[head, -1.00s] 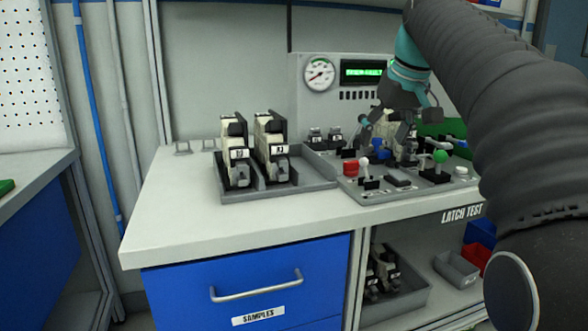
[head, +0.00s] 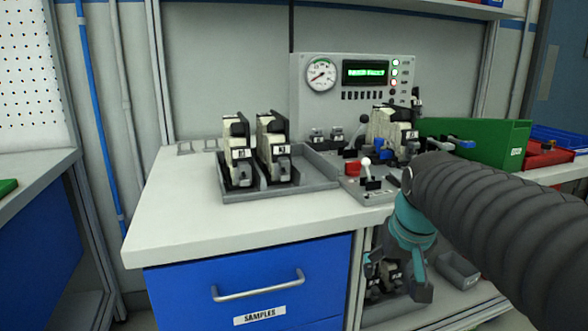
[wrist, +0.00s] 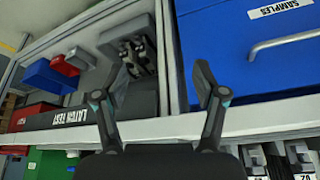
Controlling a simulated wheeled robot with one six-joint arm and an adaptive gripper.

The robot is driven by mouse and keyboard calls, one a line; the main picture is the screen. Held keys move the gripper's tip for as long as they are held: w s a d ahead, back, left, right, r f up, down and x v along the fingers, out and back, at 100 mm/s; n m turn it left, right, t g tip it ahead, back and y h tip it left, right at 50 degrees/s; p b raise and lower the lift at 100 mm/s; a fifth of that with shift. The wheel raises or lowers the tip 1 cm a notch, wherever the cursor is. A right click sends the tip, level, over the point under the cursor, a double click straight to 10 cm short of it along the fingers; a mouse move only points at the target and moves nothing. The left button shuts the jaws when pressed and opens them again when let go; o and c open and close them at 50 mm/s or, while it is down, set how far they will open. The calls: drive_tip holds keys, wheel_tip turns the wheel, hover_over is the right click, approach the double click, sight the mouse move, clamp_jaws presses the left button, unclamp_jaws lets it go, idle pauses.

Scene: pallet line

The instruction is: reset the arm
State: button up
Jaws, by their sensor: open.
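My gripper (head: 396,277) hangs low in front of the bench, below the worktop edge and before the open lower shelf. In the wrist view my gripper (wrist: 160,88) has its two fingers spread apart with nothing between them. The arm comes in from the right in the head view. It covers part of the latch test fixture (head: 352,187) and part of the lower shelf.
A grey tray (head: 240,196) holds two latch units on the worktop. Another unit (head: 392,130) stands in the fixture under the gauge panel (head: 345,75). A green bin (head: 490,140) is at the right. The blue samples drawer (head: 205,270) is shut.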

drive_tip(key=s+f, duration=0.4)
drive_tip(key=s, duration=0.3)
drive_tip(key=s+a+f, duration=0.1)
drive_tip(key=s+f, duration=0.2)
drive_tip(key=s, duration=0.4)
drive_tip(key=shift+s+a+f+t, duration=0.3)
drive_tip(key=shift+s+f+t, duration=0.1)
